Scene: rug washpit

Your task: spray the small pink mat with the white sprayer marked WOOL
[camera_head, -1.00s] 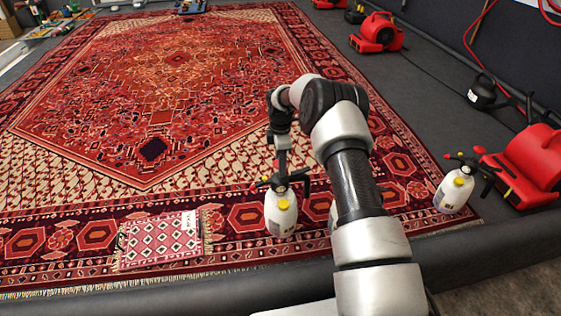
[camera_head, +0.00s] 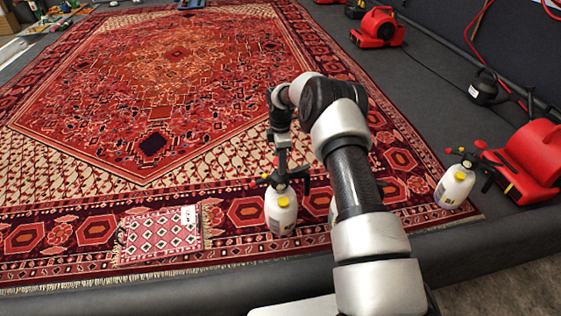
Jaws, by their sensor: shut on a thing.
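The small pink mat (camera_head: 160,236) lies flat on the large red rug at the lower left, with a pale tag at its upper right corner. A white sprayer (camera_head: 281,212) with a black head, red tip and yellow cap is to the right of the mat. My gripper (camera_head: 281,165) is shut on this sprayer's black top. The label's wording is too small to read. A second white sprayer (camera_head: 453,188) stands at the right by the red blower. Part of another white object (camera_head: 332,213) shows behind my arm, mostly hidden.
The large red patterned rug (camera_head: 150,90) covers most of the floor. Red blowers (camera_head: 530,160) stand along the right, with one at the upper right (camera_head: 377,31). A black weight-like object (camera_head: 483,89) and hoses lie near the right wall. The rug between sprayer and mat is clear.

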